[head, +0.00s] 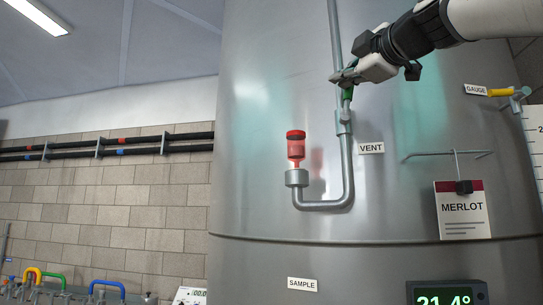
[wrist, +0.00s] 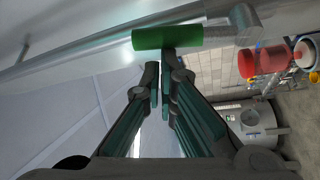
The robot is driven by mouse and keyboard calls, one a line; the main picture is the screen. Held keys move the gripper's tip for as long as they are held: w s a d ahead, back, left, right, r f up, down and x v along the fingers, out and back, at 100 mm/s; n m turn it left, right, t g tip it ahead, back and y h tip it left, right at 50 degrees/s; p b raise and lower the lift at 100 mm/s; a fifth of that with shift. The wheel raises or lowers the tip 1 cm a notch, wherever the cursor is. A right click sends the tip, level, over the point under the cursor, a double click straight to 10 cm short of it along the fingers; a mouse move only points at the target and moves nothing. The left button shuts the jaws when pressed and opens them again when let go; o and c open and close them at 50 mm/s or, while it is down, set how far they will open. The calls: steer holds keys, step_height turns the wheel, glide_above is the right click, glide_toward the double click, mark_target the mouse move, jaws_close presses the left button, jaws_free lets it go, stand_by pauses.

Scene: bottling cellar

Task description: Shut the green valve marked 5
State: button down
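A green valve handle (head: 347,94) sits on the thin vertical pipe of the steel tank, just above a grey valve body (head: 343,123) and left of a VENT label. No number 5 is readable on it. My gripper (head: 343,77) is at the handle's upper end and partly covers it. In the wrist view the green handle (wrist: 167,38) lies crosswise just beyond my fingertips (wrist: 161,70). The fingertips are close together with a narrow gap. I cannot tell whether they touch the handle or pinch anything.
A red-capped sight piece (head: 296,146) stands on the bent pipe's lower end (head: 323,205). A yellow gauge handle (head: 500,92) and a MERLOT card (head: 463,211) are at right.

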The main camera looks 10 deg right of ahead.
steer(key=s+d+f+m+t+h+b, duration=0.1)
steer(key=d+f+m+t+h+b, duration=0.2)
steer(key=m+b, duration=1)
steer(key=shift+s+d+f+m+t+h+b, duration=0.35)
steer(key=shift+d+f+h+b, duration=0.95)
steer(key=shift+d+h, duration=0.6)
steer(key=shift+s+d+f, duration=0.1)
steer(key=shift+f, duration=0.05)
step_height(320, 180, up, 4)
steer(key=s+p, duration=0.1)
steer(key=p, duration=0.3)
steer(key=a+b+v, duration=0.2)
steer(key=b+v, duration=0.1)
steer(key=v, duration=0.6)
steer(key=shift+f, duration=0.35)
steer(key=shift+s, duration=0.15)
